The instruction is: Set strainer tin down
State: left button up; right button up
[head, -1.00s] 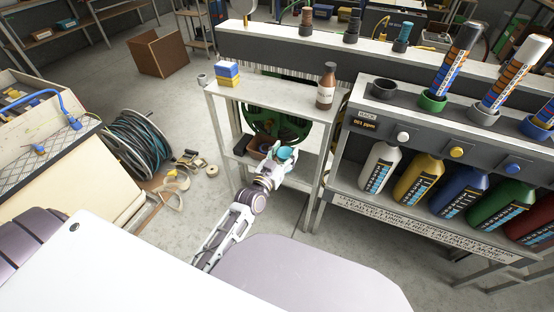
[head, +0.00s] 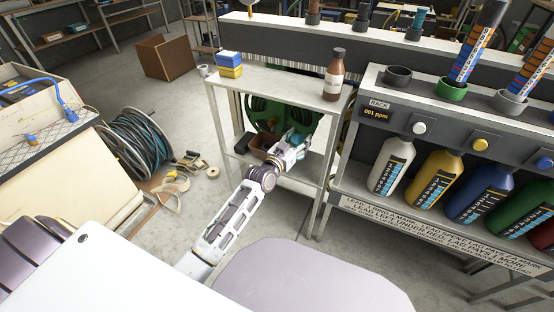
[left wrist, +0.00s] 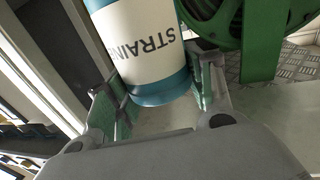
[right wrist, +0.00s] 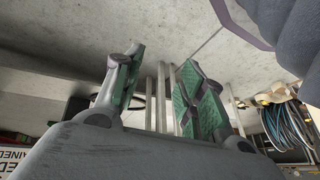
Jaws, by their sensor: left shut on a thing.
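The strainer tin (left wrist: 147,50) is a white cylinder with teal bands, lettered "STRAIN", in the left wrist view. My left gripper (left wrist: 162,92) has its green-padded fingers on either side of it and is shut on it. In the head view the left gripper (head: 288,152) reaches in over the lower shelf (head: 308,172) of the small grey stand, and a teal bit of the tin (head: 299,140) shows there. I cannot tell whether the tin touches the shelf. My right gripper (right wrist: 160,95) shows in its own wrist view, fingers apart and nothing between them.
A green reel (head: 283,112) stands behind the tin. The stand's top (head: 285,85) above holds a brown bottle (head: 334,75) and blue-yellow blocks (head: 229,64). A bottle rack (head: 425,130) is at right.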

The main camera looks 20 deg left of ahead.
pick_arm(q)
jog(key=shift+h, duration=0.3)
jog(key=shift+w+a+f+b, duration=0.15)
jog(key=shift+w+b, duration=0.65)
jog(key=shift+w, duration=0.05)
jog(key=shift+w+a+f+b, duration=0.2)
jog(key=shift+w+b, duration=0.6)
jog(key=shift+w, duration=0.05)
jog(key=shift+w+a+f+b, duration=0.15)
jog(key=shift+w+b, duration=0.65)
jog(key=shift+w, duration=0.05)
pick_arm(e)
notch_tip(320, 180, up, 6)
jog(key=a+y, duration=0.1)
jog(key=a, duration=0.1)
jog(key=shift+w+a+t, duration=0.25)
jog(key=shift+w+t, duration=0.1)
jog(key=shift+t, duration=0.05)
pick_arm(q)
jog(key=shift+f, duration=0.1)
jog(key=shift+f+b, duration=1.2)
jog(key=shift+f, duration=1.2)
pick_arm(e)
jog(key=shift+w+a+f+t+y, duration=0.1)
jog(key=shift+a+f+t+y, duration=0.1)
jog(key=shift+f, duration=0.6)
jog(key=shift+a+f+t+y, duration=0.1)
jog(key=shift+f+y, duration=0.1)
jog(key=shift+f, duration=0.6)
